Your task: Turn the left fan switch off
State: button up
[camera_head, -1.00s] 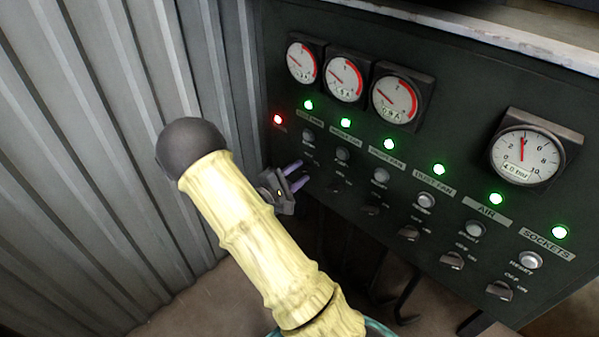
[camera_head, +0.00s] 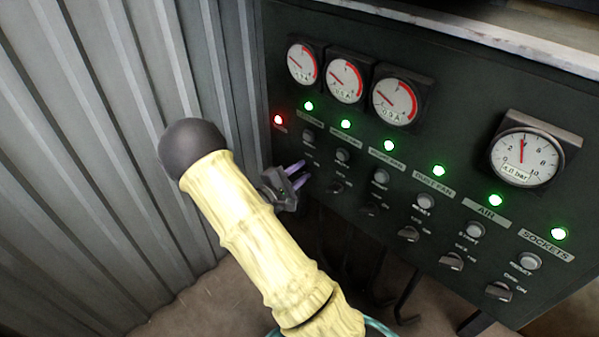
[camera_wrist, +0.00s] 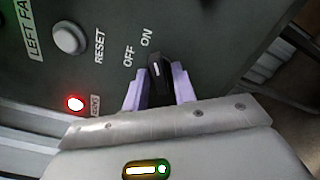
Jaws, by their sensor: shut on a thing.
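The left fan switch (camera_wrist: 157,68) is a dark rotary knob with a white mark, beside printed OFF and ON labels in the wrist view. Its mark points nearer to ON than to OFF. My gripper (camera_wrist: 159,82) has its purple fingers on both sides of the knob and is shut on it. In the head view, my gripper (camera_head: 300,174) is at the lower left of the dark control panel (camera_head: 420,150), and the switch is hidden there. A grey reset button (camera_wrist: 70,39) sits by the partly cut-off LEFT FAN label (camera_wrist: 38,30).
More knobs (camera_head: 409,234) and buttons run rightward along the panel, under a row of lit green lamps (camera_head: 438,170). A red lamp (camera_head: 277,119) glows at the panel's left edge. Gauges (camera_head: 396,101) sit above. A corrugated metal wall (camera_head: 90,150) stands close on the left.

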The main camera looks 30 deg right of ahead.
jog(key=n+p, duration=0.4)
jog(key=n, duration=0.2)
jog(key=shift+r+p, duration=0.2)
jog(key=shift+p, duration=0.15)
jog(key=n+p, duration=0.3)
jog(key=n, duration=0.1)
jog(key=shift+f+n+p, duration=0.15)
jog(key=shift+n+p, duration=0.35)
jog(key=shift+n, duration=0.2)
jog(key=o, duration=0.7)
